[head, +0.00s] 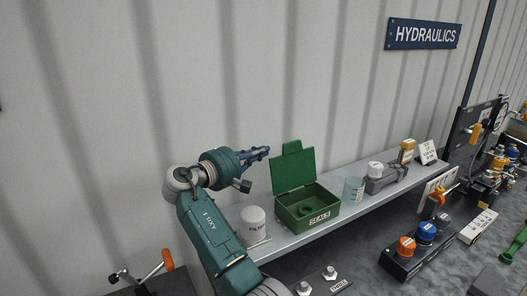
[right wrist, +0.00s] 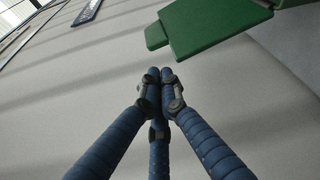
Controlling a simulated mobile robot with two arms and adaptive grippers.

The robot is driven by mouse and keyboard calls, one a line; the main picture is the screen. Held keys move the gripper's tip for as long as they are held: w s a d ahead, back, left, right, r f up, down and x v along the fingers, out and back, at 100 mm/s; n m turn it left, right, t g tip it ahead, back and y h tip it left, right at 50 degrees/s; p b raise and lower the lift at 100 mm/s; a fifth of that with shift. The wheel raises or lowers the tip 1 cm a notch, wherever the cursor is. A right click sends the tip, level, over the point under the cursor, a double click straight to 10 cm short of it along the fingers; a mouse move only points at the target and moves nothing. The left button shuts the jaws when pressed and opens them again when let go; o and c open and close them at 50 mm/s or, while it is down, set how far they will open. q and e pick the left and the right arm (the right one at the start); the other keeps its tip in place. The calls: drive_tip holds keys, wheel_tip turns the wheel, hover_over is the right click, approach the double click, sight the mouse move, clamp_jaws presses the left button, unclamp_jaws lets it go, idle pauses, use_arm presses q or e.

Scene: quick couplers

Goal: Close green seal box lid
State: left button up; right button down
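The green seal box (head: 290,221), labelled SEALS, stands on the grey shelf with a dark green ring visible inside. Its lid (head: 293,172) is open and stands up at the back, with a tab on its top edge. My right gripper (head: 262,152) is left of the lid's upper part, apart from it. In the right wrist view the gripper's blue fingers (right wrist: 160,74) come together at the tips with nothing between them. The green lid (right wrist: 215,25) shows just beyond the tips there, at the upper right. My left gripper is not in view.
On the shelf (head: 331,217), a white filter cylinder (head: 253,224) stands left of the box and a clear cup (head: 354,189) right of it. A corrugated wall (head: 250,70) is behind. Orange and blue caps (head: 406,245) stand in a black holder below.

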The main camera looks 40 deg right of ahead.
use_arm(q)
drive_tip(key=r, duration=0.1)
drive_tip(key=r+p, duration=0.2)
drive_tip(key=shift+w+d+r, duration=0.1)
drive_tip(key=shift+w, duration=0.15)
use_arm(e)
drive_tip(key=x, duration=0.7)
drive_tip(key=shift+d, duration=0.25)
drive_tip(key=shift+s+r, duration=0.1)
drive_tip(key=shift+s, duration=0.05)
